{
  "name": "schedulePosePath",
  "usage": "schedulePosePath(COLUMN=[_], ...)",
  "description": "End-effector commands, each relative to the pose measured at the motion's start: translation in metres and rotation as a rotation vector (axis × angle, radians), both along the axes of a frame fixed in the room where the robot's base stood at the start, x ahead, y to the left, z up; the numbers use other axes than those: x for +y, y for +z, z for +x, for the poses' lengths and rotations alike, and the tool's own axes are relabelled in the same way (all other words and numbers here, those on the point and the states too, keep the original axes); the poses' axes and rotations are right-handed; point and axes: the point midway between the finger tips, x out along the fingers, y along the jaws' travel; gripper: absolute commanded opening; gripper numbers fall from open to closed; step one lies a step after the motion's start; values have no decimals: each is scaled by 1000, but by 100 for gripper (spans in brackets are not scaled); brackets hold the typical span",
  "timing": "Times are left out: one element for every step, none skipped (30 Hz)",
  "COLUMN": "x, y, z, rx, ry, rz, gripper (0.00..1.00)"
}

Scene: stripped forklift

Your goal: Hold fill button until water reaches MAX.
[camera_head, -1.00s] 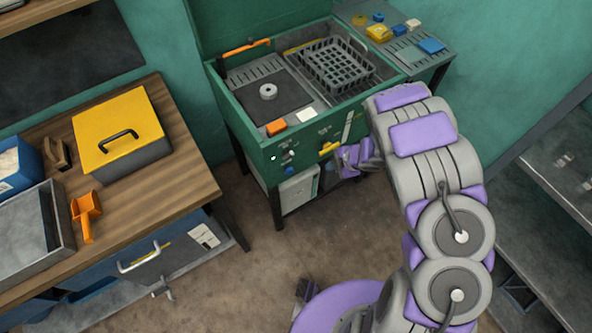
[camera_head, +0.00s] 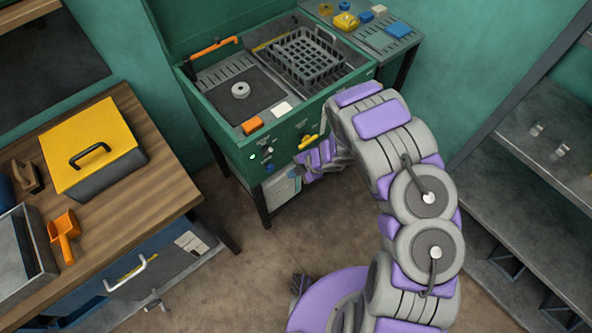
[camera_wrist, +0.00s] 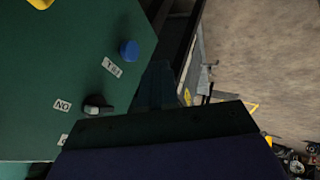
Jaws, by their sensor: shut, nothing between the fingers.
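A green wash station (camera_head: 225,140) stands ahead with its lid up and an open basin (camera_head: 235,105). Its front panel carries a round blue button (camera_head: 269,168), low beside a small lit lamp (camera_head: 252,157). In the wrist view the blue button (camera_wrist: 129,50) sits beside a label that looks like FILL. My gripper (camera_head: 302,163) is shut and empty in front of the panel, to the right of the button. In the wrist view its dark finger (camera_wrist: 158,88) ends near the button; contact cannot be told. I cannot make out a water level or MAX mark.
A yellow handle (camera_head: 308,142) juts from the panel above my gripper. A dark rack (camera_head: 305,58) and a white disc (camera_head: 240,90) are in the basin. A wooden bench (camera_head: 165,185) stands left, metal shelves (camera_head: 540,165) right. The brown floor between is open.

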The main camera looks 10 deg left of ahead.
Motion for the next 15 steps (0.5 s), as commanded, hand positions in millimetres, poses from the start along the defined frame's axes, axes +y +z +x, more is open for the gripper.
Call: schedulePosePath(x=[8, 11, 16, 19, 23, 27, 30, 33, 38, 43, 46, 50, 52, 54, 57], y=[-11, -15, -21, -26, -31, -38, -42, -46, -48, -46, -45, -45, -45, -45, -45], z=[-1, -1, -1, -1, -2, -1, -1, 0, 2, 7, 10, 14, 16, 17, 20], rx=[2, 2, 3, 3, 5, 5, 5, 3, 0, -3, -4, -3, -2, -1, 0], ry=[3, 2, 2, 1, 1, 0, 0, 0, 1, 3, 2, 3, 1, 2, 0], rz=[2, 3, 4, 4, 3, 3, 2, 1, 2, 3, 4, 3, 4, 4, 4], gripper=[0, 0, 0, 0, 0, 0, 0, 0, 0, 0, 0, 0, 0, 0, 0])
